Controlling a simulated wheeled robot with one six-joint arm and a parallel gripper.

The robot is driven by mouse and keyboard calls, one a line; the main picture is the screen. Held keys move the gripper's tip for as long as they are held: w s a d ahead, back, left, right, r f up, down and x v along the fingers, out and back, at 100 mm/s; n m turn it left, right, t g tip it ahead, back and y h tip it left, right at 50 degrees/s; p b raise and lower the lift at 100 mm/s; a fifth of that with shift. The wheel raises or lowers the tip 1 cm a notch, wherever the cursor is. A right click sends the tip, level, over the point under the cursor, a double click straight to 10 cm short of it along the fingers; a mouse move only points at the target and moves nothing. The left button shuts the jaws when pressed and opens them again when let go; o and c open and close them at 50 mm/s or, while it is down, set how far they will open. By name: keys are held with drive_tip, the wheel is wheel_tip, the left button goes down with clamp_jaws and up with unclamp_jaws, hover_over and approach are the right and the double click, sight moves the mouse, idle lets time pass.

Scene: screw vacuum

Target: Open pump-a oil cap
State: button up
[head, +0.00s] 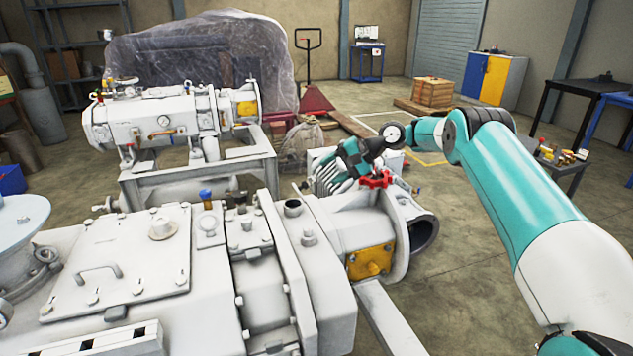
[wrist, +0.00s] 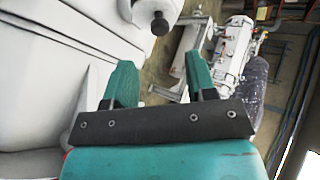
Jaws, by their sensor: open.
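A large white pump (head: 100,240) fills the near left of the head view. On its top are a short dark-topped port or cap (head: 293,208), a blue-topped fitting (head: 206,197) and a round pale cap (head: 162,229). I cannot tell for certain which is the oil cap. My gripper (head: 312,187) is small in the head view, behind and right of the dark-topped port. In the wrist view my gripper (wrist: 161,70) is open, with nothing between its teal fingers. A black knob (wrist: 160,22) stands on a white surface beyond the fingers, apart from them.
A red handle (head: 376,180) and a yellow plate (head: 370,262) are on the pump's right end, near my arm. A second white pump (head: 165,120) stands on a frame behind. A plastic-covered bulk (head: 200,60) is farther back. Open floor (head: 480,260) lies to the right.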

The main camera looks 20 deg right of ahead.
drive_tip(key=v, duration=1)
drive_tip(key=shift+r, duration=0.1)
